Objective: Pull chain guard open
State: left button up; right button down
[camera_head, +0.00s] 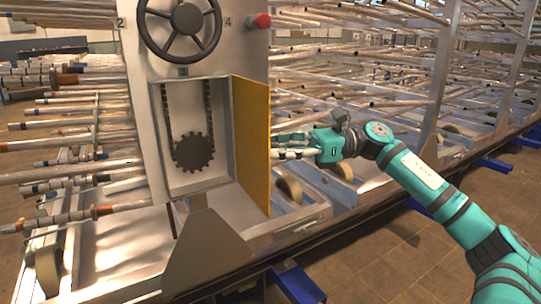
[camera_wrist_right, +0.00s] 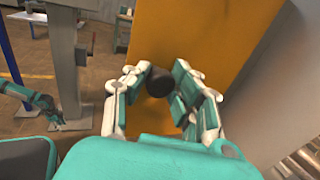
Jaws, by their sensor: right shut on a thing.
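The chain guard (camera_head: 251,145) is a yellow-orange hinged panel on the front of a grey machine column. It stands swung out to the right, and the recess behind it shows a dark sprocket (camera_head: 193,152) and hanging chain. My right gripper (camera_head: 281,146) is at the guard's outer side. In the right wrist view its fingers close around a round black knob (camera_wrist_right: 159,81) in front of the orange guard face (camera_wrist_right: 193,42). The knob is hidden in the head view. A small teal arm end, apparently my left gripper (camera_wrist_right: 48,108), shows at the wrist view's left; its fingers are too small to read.
A dark handwheel (camera_head: 181,28) and a red button (camera_head: 259,20) sit above the recess. Racks of metal rods (camera_head: 350,85) stand behind and right. Blue feet (camera_head: 297,285) stick out low at the front. The tiled floor at lower right is clear.

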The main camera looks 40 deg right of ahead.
jog(key=shift+w+d+r+t, duration=0.15)
jog(key=shift+d+r+t, duration=0.2)
jog(key=shift+d, duration=0.4)
jog(key=c, duration=1.4)
grip_release()
jog(key=o, duration=0.4)
jog(key=shift+w+f, duration=0.1)
jog(key=shift+f, duration=0.1)
jog(key=shift+c, duration=0.2)
jog(key=v, duration=1.2)
jog(key=shift+w+r, duration=0.1)
